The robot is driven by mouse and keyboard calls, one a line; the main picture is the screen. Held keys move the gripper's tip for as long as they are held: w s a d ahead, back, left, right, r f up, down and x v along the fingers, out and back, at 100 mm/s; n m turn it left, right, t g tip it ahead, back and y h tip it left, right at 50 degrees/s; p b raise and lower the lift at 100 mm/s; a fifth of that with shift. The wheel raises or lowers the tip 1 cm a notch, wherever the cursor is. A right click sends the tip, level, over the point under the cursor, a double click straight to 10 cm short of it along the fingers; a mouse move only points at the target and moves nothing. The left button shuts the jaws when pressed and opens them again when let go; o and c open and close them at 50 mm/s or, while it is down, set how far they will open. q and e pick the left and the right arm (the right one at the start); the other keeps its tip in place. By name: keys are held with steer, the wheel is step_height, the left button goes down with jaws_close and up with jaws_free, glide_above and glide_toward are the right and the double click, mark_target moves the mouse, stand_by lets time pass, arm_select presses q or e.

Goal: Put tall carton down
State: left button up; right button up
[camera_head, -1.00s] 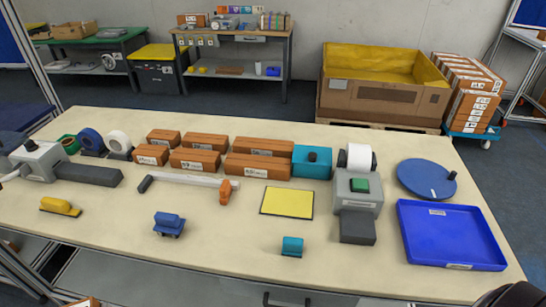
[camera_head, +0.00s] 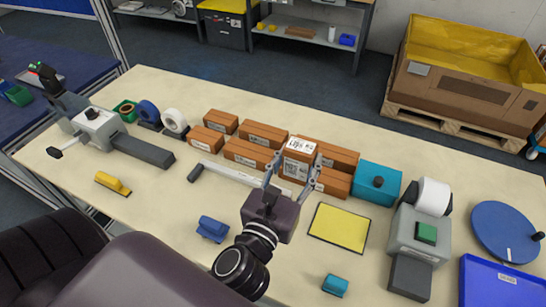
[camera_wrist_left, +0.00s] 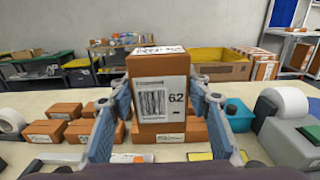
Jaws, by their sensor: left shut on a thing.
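The tall carton (camera_head: 299,160) is a brown upright box with white labels on its top and front. In the left wrist view the tall carton (camera_wrist_left: 160,92) shows a barcode label marked 62. My left gripper (camera_head: 290,168) is shut on it, with one finger on each side; the fingers also show in the left wrist view (camera_wrist_left: 160,115). The carton is upright in front of the rows of brown boxes. Whether its base touches the table is hidden by my gripper. My right gripper is not in view.
Several low brown boxes (camera_head: 252,155) stand behind and beside the carton. A yellow mat (camera_head: 338,228) lies to the right on the table (camera_head: 160,235). A teal box (camera_head: 377,183), a grey label printer (camera_head: 420,235) and a blue tray (camera_head: 500,285) stand further right.

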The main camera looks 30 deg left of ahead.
mark_target(299, 180)
arm_select(q)
steer(key=shift+w+d+r, duration=0.2)
steer(key=shift+r, duration=0.35)
steer(key=shift+w+d+r, duration=0.2)
steer(key=shift+r, duration=0.3)
steer(key=shift+d, duration=0.15)
step_height(299, 180, down, 6)
steer(key=shift+f+b, duration=0.1)
steer(key=shift+b, duration=0.85)
steer(key=shift+f+b, duration=3.5)
steer(key=shift+f, duration=3.2)
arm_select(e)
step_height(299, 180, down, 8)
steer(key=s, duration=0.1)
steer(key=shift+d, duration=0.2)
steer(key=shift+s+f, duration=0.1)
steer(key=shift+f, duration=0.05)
arm_select(q)
steer(key=shift+f, duration=0.2)
steer(key=o, duration=1.1)
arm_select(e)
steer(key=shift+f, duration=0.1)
